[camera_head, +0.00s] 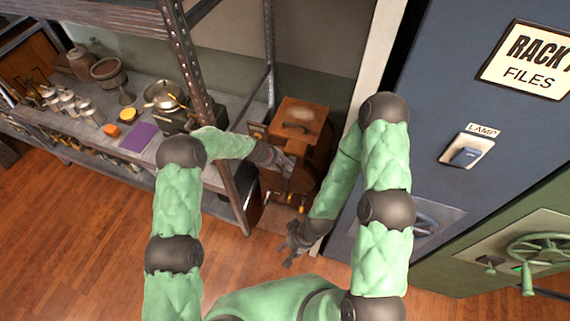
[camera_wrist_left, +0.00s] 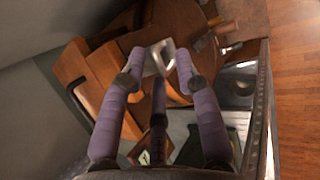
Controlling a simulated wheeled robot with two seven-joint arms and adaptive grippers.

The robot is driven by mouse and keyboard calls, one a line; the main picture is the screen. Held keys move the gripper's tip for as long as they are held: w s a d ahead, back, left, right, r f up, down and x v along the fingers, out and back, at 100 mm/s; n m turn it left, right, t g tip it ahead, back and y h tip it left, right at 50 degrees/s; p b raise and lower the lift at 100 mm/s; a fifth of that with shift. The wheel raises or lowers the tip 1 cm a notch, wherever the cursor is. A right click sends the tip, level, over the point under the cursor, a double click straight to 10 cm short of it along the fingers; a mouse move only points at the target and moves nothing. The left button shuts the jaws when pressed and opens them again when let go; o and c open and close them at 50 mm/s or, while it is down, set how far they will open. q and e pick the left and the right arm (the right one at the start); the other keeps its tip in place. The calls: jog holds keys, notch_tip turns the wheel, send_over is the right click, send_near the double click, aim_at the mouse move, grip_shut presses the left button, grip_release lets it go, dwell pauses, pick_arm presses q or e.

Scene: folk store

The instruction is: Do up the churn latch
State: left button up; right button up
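The wooden churn (camera_head: 303,116) stands on the floor between the shelf and the blue cabinet, with a handle on its lid. In the left wrist view, its orange-brown wood (camera_wrist_left: 85,72) fills much of the upper middle. A pale metal piece, which looks like the latch (camera_wrist_left: 160,57), shows between my left fingertips. My left gripper (camera_head: 289,168) is at the churn's front; in its wrist view, the purple fingers (camera_wrist_left: 160,62) are spread apart, and I cannot tell whether they touch the metal. My right gripper (camera_head: 291,246) hangs low in front of the churn, apart from it; its fingers are too small to judge.
A metal shelf (camera_head: 190,77) with pots, cups and a purple item (camera_head: 139,137) stands left of the churn. A blue cabinet (camera_head: 440,95) with a lamp switch (camera_head: 466,154) closes off the right, beside a green safe (camera_head: 475,270). Open wooden floor (camera_head: 90,235) lies in front.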

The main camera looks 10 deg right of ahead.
pick_arm(q)
grip_shut()
jog(key=shift+s+f, duration=0.1)
jog(key=shift+f, duration=0.05)
